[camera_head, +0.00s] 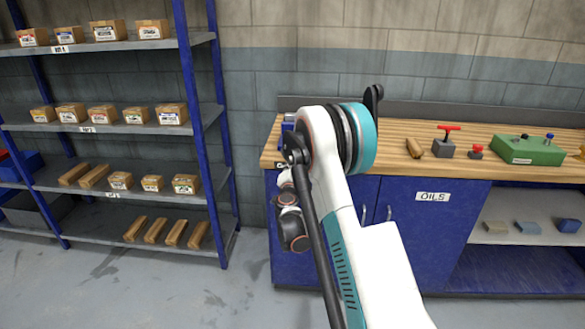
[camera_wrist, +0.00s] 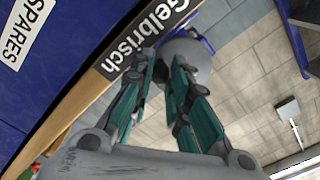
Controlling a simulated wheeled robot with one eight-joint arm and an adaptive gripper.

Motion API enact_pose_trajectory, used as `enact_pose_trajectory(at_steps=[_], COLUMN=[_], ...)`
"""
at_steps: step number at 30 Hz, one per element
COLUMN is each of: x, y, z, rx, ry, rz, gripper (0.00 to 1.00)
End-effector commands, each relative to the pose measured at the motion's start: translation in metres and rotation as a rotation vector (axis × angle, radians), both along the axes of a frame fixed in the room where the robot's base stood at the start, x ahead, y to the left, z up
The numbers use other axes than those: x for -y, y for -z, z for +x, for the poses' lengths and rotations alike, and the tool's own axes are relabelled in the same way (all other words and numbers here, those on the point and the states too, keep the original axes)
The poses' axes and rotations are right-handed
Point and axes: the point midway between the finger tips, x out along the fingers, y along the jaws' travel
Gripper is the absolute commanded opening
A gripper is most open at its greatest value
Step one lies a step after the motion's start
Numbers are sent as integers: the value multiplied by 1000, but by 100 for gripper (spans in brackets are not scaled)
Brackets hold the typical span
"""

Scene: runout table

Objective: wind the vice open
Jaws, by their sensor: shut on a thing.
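The vice (camera_head: 288,124) is a blue body at the left end of the wooden bench, mostly hidden behind my arm in the head view. In the wrist view its rounded grey end (camera_wrist: 187,58), with blue behind it, is just beyond my fingers. My gripper (camera_wrist: 165,72) has teal-padded fingers in front of this grey end, below the bench edge in the picture. It is shut on the vice handle, which is largely hidden between the fingers. My gripper is hidden behind my arm in the head view.
A shelf rack (camera_head: 203,38) with boxes stands left. A green box (camera_head: 528,151) and red-handled fittings are on the bench's right.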

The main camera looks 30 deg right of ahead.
Motion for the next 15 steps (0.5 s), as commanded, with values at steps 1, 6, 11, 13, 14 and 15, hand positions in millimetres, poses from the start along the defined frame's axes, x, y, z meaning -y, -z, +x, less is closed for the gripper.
enact_pose_trajectory(at_steps=[1,6,11,13,14,15], x=[1,1,2,3,4,4], y=[-1,-1,-1,-2,-3,-4], z=[0,0,0,-1,-2,-2], rx=[-8,-11,-25,-58,-76,-101], ry=[1,0,1,1,1,1], rz=[-13,-17,-38,-87,-114,-150], gripper=[0,0,0,0,0,0])
